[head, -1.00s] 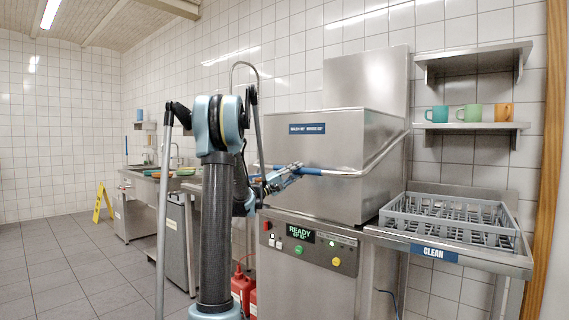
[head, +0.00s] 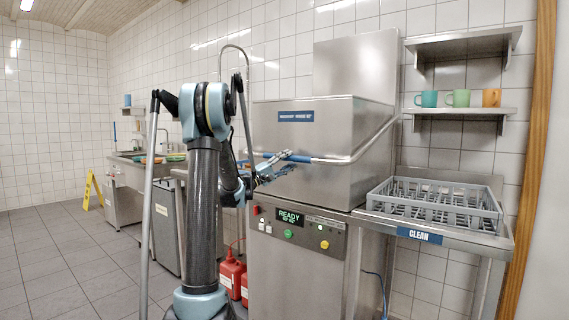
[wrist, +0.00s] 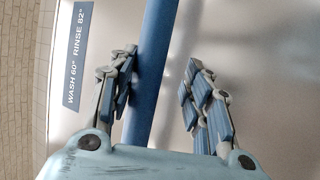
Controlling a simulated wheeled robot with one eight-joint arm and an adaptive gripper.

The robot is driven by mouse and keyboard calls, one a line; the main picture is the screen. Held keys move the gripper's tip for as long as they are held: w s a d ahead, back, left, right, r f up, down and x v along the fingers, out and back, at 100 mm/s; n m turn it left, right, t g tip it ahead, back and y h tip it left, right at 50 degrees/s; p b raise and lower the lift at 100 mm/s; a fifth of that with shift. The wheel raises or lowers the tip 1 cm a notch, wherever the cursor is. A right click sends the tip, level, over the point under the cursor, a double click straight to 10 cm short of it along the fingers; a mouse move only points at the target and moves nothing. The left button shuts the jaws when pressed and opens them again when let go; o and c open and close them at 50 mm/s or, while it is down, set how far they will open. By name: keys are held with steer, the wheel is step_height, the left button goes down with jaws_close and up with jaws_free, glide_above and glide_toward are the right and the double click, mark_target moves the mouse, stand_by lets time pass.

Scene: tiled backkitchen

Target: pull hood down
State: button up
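The hood (head: 330,140) is a large steel box on the dishwasher, with a blue label on its front. Its lower edge sits low, close above the control panel. A steel bar handle (head: 345,161) runs along its side and across its front, with a blue sleeve (head: 299,158) at the front. My gripper (head: 277,167) is at the left part of the front bar. In the wrist view my gripper (wrist: 163,58) has its fingers apart, with the blue sleeve (wrist: 155,35) between them, nearer the left finger. I cannot tell how deep the bar sits between them.
The control panel (head: 300,228) reads READY. A grey rack (head: 440,203) stands on the steel table (head: 480,235) at right. Mugs (head: 458,98) are on a wall shelf. Red canisters (head: 231,273) stand on the floor left of the machine. A yellow sign (head: 92,190) stands far left.

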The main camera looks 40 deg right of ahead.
steer(key=shift+w+a, duration=0.1)
steer(key=shift+a, duration=0.05)
steer(key=shift+a, duration=0.2)
steer(key=v, duration=1.1)
steer(key=shift+a+f, duration=0.2)
steer(key=shift+f, duration=0.05)
steer(key=shift+w, duration=0.1)
stand_by(0.5)
steer(key=s+a+f+n+t+y, duration=0.1)
steer(key=s+a+f+y, duration=0.6)
steer(key=a, duration=0.7)
steer(key=s+a+f+n+t+y, duration=0.2)
steer(key=s+a+f+t+y, duration=0.1)
steer(key=s+a+f+y, duration=0.5)
steer(key=s+a+f+n+t+y, duration=0.1)
steer(key=s+a+f+y, duration=0.6)
steer(key=a, duration=1.5)
steer(key=s+f+t, duration=0.1)
steer(key=s+f, duration=0.4)
steer(key=f, duration=0.1)
steer(key=shift+y, duration=0.3)
